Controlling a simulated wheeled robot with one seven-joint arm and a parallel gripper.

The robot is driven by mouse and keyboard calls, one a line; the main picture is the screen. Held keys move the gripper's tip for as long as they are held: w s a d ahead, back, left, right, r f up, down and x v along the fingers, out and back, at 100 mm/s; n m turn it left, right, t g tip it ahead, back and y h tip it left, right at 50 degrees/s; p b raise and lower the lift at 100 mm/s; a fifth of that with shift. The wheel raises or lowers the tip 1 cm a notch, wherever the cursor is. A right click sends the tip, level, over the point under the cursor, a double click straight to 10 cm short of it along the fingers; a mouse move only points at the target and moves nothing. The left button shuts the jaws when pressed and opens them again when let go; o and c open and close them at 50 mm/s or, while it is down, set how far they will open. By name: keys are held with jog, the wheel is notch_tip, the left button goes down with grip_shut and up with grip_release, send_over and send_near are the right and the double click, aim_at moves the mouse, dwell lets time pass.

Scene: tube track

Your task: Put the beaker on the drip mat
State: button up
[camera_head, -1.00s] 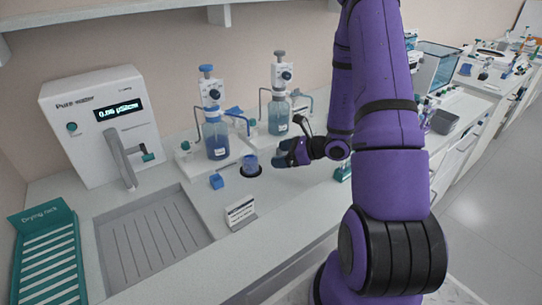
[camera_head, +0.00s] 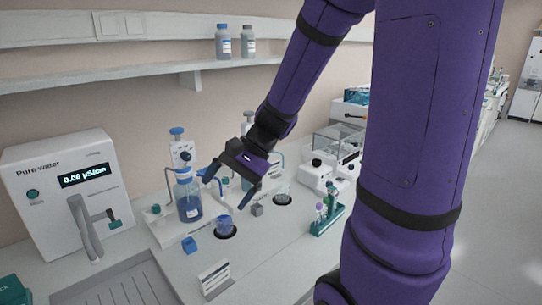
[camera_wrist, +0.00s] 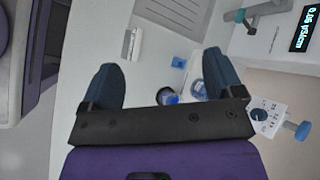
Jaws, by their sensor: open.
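The beaker (camera_head: 225,222) is small and clear with blue liquid. It stands upright on a round black drip mat (camera_head: 232,235) on the counter, in front of the blue-filled dispenser bottle. The mat's dark edge shows around its base. My gripper (camera_head: 225,194) is open and empty, above the beaker and apart from it. In the wrist view, my gripper's spread fingers (camera_wrist: 160,63) show at left and right, with the beaker (camera_wrist: 167,96) small, between and beyond them.
Dispenser bottle (camera_head: 188,200) stands behind the beaker. A second black mat (camera_head: 283,202) with a clear vessel lies to the right. A blue cube (camera_head: 189,245), a grey cube (camera_head: 257,210), a label stand (camera_head: 215,278) and a green tube rack (camera_head: 327,220) surround the area.

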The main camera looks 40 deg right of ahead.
jog(key=s+r+n+t+h, duration=0.3)
jog(key=s+r+n+h, duration=0.5)
jog(key=s+r+n, duration=0.2)
jog(key=shift+s+d+r+n+t, duration=0.4)
jog(key=shift+s+r, duration=0.3)
jog(key=shift+s, duration=0.6)
